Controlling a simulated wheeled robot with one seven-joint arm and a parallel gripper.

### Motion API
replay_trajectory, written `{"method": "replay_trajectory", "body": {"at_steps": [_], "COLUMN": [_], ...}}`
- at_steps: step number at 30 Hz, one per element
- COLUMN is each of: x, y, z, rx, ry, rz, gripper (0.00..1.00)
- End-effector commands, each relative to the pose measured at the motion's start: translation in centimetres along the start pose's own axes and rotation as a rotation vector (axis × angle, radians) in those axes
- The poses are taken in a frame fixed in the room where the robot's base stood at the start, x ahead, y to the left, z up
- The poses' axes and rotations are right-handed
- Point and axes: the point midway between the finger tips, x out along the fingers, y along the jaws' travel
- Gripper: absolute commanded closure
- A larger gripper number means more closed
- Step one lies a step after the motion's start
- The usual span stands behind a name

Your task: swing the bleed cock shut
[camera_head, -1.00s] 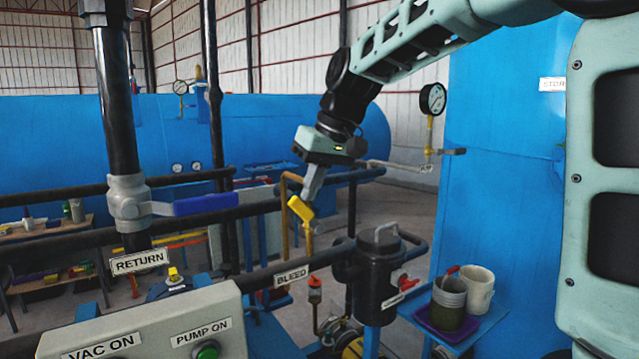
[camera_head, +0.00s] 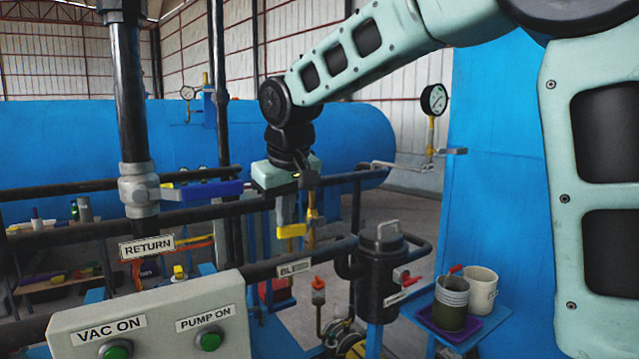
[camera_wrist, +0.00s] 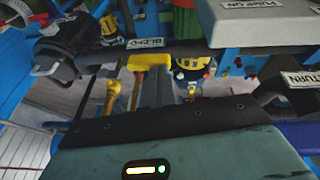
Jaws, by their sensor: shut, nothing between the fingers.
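The bleed cock's yellow lever (camera_head: 291,231) lies about level and points left from the upright brass pipe (camera_head: 311,238), above the BLEED label (camera_head: 293,269). In the wrist view the yellow lever (camera_wrist: 150,62) lies across the picture just beyond my fingertips. My gripper (camera_head: 284,221) points down with its fingers together and holds nothing. Its fingertips are at the lever, and seem to touch it or nearly so. The fingers (camera_wrist: 158,82) hide part of the brass pipework behind them in the wrist view.
A black horizontal pipe (camera_head: 225,280) runs below the lever. A black pot (camera_head: 379,275) stands to the right. The control box (camera_head: 150,312) is at the front left, and a blue-handled RETURN valve (camera_head: 205,190) is left of my gripper. Cups stand on a shelf (camera_head: 492,318) at right.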

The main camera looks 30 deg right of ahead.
Motion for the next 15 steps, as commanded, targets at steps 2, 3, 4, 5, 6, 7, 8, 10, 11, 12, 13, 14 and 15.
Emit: {"method": "replay_trajectory", "body": {"at_steps": [2,3,4,5,6,7,8,10,11,12,13,14,15], "x": [0.47,0.57,0.63,0.69,0.75,0.78,0.81,0.85,0.86,0.87,0.87,0.87,0.87], "y": [-0.24,-0.3,-0.35,-0.38,-0.42,-0.45,-0.47,-0.5,-0.51,-0.52,-0.53,-0.53,-0.53], "z": [0.13,0.16,0.18,0.19,0.21,0.22,0.22,0.24,0.24,0.24,0.24,0.25,0.25], "rx": [-0.001,-0.001,-0.001,-0.001,-0.001,-0.001,-0.001,-0.001,-0.001,-0.001,-0.001,-0.001,-0.001], "ry": [0.0,0.0,0.0,0.0,0.0,0.0,0.0,0.0,0.0,0.0,-0.001,-0.001,-0.001], "rz": [0.0,0.0,0.0,0.0,-0.001,-0.001,-0.001,-0.001,-0.001,-0.001,-0.001,-0.001,-0.001], "gripper": [1.0,1.0,1.0,1.0,1.0,1.0,1.0,1.0,1.0,1.0,1.0,1.0,1.0]}}
